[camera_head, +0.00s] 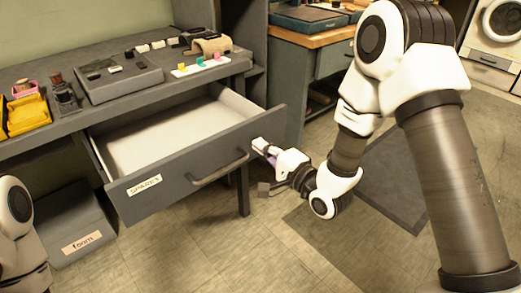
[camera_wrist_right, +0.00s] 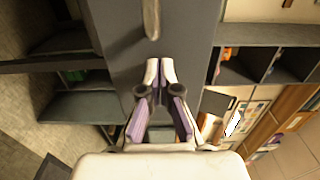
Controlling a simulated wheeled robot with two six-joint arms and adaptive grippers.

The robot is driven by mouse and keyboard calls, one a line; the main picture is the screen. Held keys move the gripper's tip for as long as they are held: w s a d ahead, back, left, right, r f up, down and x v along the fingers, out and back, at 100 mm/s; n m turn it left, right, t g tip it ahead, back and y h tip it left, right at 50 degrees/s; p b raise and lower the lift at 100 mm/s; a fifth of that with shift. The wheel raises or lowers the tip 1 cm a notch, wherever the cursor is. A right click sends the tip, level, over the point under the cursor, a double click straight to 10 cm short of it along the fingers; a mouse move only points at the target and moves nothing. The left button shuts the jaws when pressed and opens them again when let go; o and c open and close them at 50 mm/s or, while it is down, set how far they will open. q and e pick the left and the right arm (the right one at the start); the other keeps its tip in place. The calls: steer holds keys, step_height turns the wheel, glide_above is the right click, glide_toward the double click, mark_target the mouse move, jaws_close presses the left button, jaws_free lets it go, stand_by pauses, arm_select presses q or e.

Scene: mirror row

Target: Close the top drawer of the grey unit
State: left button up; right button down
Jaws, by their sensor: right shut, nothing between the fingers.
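The top drawer (camera_head: 172,176) of the grey unit (camera_head: 62,127) stands pulled out, with its pale, empty-looking inside showing. Its dark grey front has a bar handle (camera_head: 220,170) and a label reading SPARES (camera_head: 145,185). My right gripper (camera_head: 261,147) is shut and empty, its fingertips at the right end of the drawer front, beside the handle. In the right wrist view, the fingertips (camera_wrist_right: 160,66) point at the drawer front (camera_wrist_right: 190,35), with the handle (camera_wrist_right: 152,18) ahead of them. I cannot tell whether they touch it. My left gripper is out of view.
A lower grey box labelled forms (camera_head: 82,238) sits under the unit. On the top are a yellow tray (camera_head: 28,113), a grey device (camera_head: 118,77) and a white strip with coloured pieces (camera_head: 200,65). A wood-topped bench (camera_head: 315,36) stands behind. Floor before the drawer is clear.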

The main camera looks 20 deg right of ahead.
steer(key=shift+w+a, duration=0.15)
steer(key=shift+w, duration=0.2)
